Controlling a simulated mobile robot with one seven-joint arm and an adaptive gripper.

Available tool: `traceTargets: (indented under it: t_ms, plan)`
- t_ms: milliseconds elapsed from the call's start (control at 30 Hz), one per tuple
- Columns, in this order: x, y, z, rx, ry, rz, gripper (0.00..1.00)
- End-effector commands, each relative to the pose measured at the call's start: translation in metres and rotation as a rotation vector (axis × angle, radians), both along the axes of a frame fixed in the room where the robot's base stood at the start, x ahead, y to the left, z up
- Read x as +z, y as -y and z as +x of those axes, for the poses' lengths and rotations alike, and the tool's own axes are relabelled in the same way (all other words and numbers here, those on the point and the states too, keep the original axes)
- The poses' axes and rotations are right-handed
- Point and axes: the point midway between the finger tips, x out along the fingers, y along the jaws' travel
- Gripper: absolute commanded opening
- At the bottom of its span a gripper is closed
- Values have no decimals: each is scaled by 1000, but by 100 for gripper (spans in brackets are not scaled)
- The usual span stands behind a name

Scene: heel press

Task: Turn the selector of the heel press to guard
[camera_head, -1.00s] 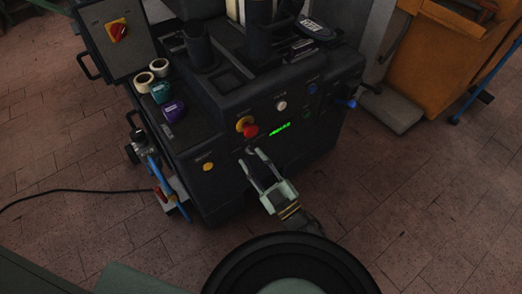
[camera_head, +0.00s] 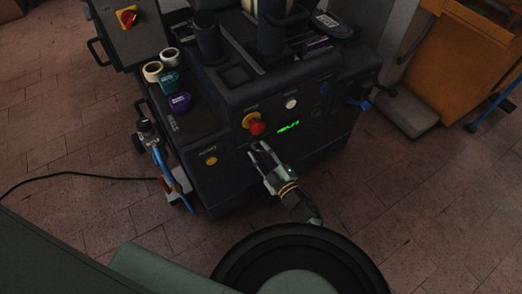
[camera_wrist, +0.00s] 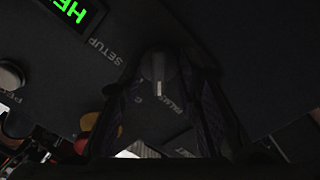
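The selector (camera_wrist: 158,70) is a dark knob with a pale pointer line, on the dark front panel of the heel press (camera_head: 225,160). In the wrist view the line points down the picture, towards a partly hidden label. "SETUP" reads to the knob's upper left; I cannot make out a guard label. My gripper (camera_wrist: 160,78) has one finger on each side of the knob and appears shut on it. In the head view my gripper (camera_head: 261,146) reaches the panel below the red button, and its fingers hide the selector.
A red button with a yellow collar (camera_head: 255,125) is close above my gripper. A green display (camera_head: 288,126) is to its right, and a yellow button (camera_head: 211,161) to its left. Tape rolls (camera_head: 153,71) and small purple and teal items lie on the left shelf.

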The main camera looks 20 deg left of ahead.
Motion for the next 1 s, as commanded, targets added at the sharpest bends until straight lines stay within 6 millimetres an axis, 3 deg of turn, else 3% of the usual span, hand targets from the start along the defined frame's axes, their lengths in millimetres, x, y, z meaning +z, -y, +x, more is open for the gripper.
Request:
traceTargets:
  t_ms: [333,800,1000]
  plan:
    - [0,-4,3,0,-1,1,31]
    - [0,-4,3,0,-1,1,0]
    - [0,-4,3,0,-1,1,0]
